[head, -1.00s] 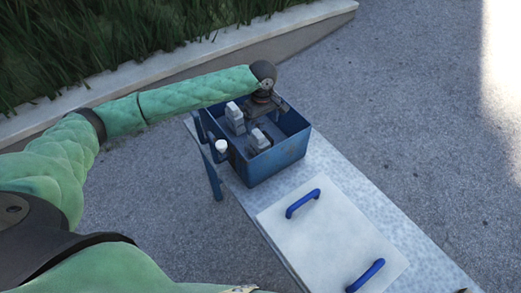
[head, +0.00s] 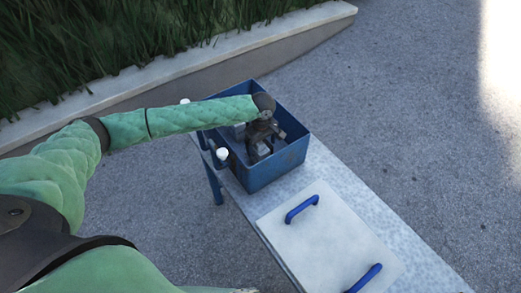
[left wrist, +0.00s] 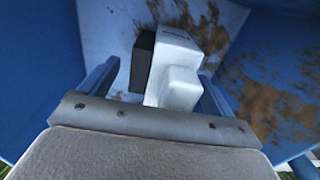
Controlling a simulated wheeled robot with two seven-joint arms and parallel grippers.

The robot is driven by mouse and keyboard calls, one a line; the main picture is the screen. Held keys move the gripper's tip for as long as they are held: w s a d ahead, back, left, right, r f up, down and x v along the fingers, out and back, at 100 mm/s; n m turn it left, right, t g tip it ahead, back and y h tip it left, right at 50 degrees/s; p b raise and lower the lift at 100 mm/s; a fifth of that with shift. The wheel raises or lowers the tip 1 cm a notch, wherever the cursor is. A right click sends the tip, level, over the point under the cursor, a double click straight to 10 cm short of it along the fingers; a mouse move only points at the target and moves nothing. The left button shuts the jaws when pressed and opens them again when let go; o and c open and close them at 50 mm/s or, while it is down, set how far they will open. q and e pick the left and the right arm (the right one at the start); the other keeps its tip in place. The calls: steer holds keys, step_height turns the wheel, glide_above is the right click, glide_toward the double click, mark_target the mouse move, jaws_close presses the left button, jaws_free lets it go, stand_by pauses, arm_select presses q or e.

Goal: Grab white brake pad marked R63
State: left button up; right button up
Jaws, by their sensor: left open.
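A white brake pad (left wrist: 180,68) with a raised block shows in the left wrist view, inside the blue bin (head: 280,160). Dark marks sit near its far end, too small to read. My left gripper (head: 257,154) is open and reaches down into the bin. In the left wrist view its two fingers stand on either side of the pad, with a dark grey block (left wrist: 143,62) beside the pad, also between the fingers. In the head view my gripper hides most of the nearer pad. My right gripper is out of view.
The bin walls stand close around my left gripper. The bin sits on a speckled grey bench (head: 385,215). A white lid (head: 330,240) with two blue handles lies on the bench in front of the bin. White-capped posts (head: 222,154) stand by the bin's left side.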

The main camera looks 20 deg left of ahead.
arm_select(q)
steer(key=shift+f, duration=0.4)
steer(key=shift+w+r, duration=0.1)
steer(key=c, duration=1.7)
